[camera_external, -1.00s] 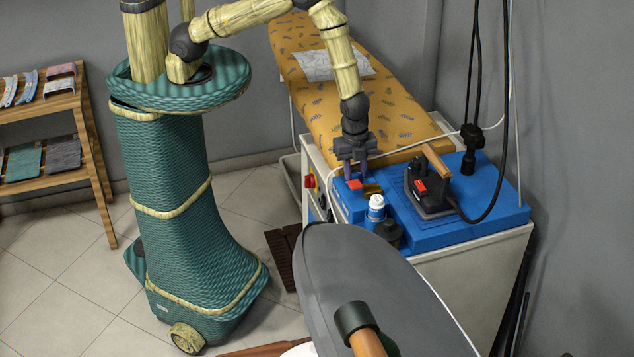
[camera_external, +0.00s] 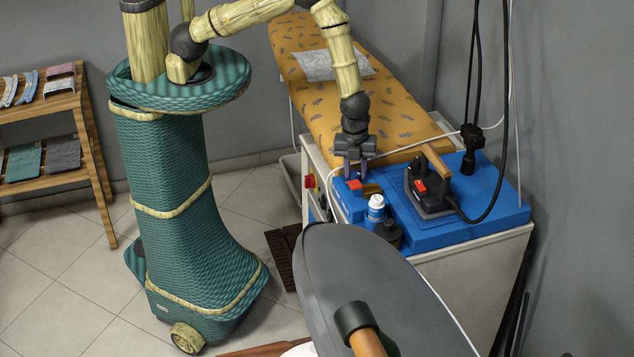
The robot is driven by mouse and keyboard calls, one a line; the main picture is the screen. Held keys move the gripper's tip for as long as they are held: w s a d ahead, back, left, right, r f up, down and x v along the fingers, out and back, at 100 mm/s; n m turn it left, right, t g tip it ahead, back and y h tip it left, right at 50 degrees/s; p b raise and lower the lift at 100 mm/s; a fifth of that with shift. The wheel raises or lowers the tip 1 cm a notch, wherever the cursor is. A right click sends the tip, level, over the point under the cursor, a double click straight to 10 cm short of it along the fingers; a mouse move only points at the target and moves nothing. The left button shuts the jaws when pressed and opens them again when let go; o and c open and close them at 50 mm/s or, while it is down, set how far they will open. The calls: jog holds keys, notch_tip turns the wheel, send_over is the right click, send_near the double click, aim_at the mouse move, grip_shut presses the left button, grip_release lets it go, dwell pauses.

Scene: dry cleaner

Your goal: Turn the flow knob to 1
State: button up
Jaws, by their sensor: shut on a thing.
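My gripper (camera_external: 355,173) points straight down at the left end of the blue top (camera_external: 452,231) of the ironing station, near the foot of the padded board. Its two fingers are shut on the flow knob, which they hide almost wholly. The knob's pointer and number marks cannot be read at this size. A small red block (camera_external: 354,185) sits just in front of the fingertips, and a brass-coloured piece (camera_external: 372,189) lies to its right.
A white-and-blue bottle (camera_external: 376,208) and a dark round jar (camera_external: 389,232) stand close in front. An iron (camera_external: 430,186) with a cord rests to the right. A red-yellow switch (camera_external: 310,181) is on the cabinet's side. The orange padded board (camera_external: 320,95) lies behind.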

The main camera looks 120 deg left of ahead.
aim_at(353, 171)
jog(key=o, duration=1)
jog(key=shift+c, duration=0.2)
jog(key=shift+r, duration=0.15)
notch_tip(353, 171, up, 17)
jog(key=b, duration=0.2)
jog(key=shift+s+b, duration=0.35)
jog(key=shift+d, duration=0.1)
jog(key=s+d+r+n+t, duration=0.1)
jog(key=s+d+r+n, duration=0.1)
jog(key=s+n, duration=0.5)
jog(key=s+d+r+n+t, duration=0.1)
jog(key=s+d+r+n, duration=0.1)
jog(key=s+n, duration=0.5)
jog(key=s+r, duration=0.1)
jog(key=s, duration=0.5)
jog(key=shift+d+r, duration=0.15)
jog(key=shift+r, duration=0.05)
